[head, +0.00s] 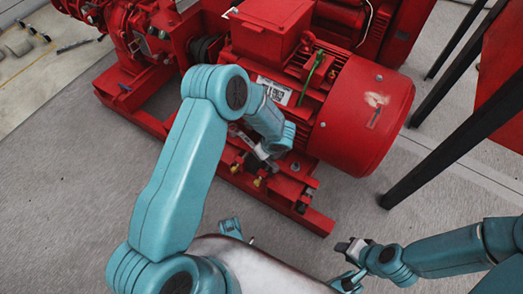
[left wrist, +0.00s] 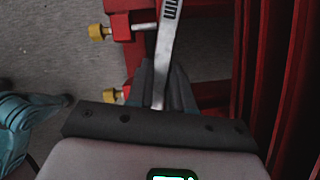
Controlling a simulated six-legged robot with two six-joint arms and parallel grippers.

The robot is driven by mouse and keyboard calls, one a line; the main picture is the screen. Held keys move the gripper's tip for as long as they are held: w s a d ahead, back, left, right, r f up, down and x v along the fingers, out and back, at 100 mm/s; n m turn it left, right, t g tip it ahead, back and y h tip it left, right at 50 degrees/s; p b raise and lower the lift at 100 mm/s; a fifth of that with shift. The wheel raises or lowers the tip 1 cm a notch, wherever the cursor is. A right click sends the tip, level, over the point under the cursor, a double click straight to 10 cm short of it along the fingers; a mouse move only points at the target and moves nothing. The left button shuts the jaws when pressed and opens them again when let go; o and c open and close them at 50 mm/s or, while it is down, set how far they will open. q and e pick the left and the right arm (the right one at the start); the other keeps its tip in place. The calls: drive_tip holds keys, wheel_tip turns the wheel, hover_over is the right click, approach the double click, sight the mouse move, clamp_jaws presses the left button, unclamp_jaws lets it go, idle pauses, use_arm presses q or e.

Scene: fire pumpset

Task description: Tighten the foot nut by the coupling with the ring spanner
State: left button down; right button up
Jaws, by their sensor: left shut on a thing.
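My left gripper (head: 262,152) is down beside the red motor's foot and base rail, partly hidden by my own arm. In the left wrist view the left gripper (left wrist: 160,85) is shut on a silver ring spanner (left wrist: 168,42), whose shank points up the picture past the red frame. The spanner's ring end is out of that view, and I cannot make out the foot nut or whether the ring is on it. A dark ribbed part, perhaps the coupling (head: 206,48), shows left of the motor (head: 365,115). My right gripper (head: 347,262) is open and empty, low over the floor.
The red base rail (head: 318,218) runs along the motor's near side. Yellow-capped bolts (head: 257,182) stick out there; one also shows in the left wrist view (left wrist: 97,32). Dark legs (head: 450,135) of a red stand are at the right. The grey floor in front is clear.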

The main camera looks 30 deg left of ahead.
use_arm(q)
drive_tip(key=shift+f+b, duration=1.3)
drive_tip(key=shift+f, duration=0.05)
idle(0.5)
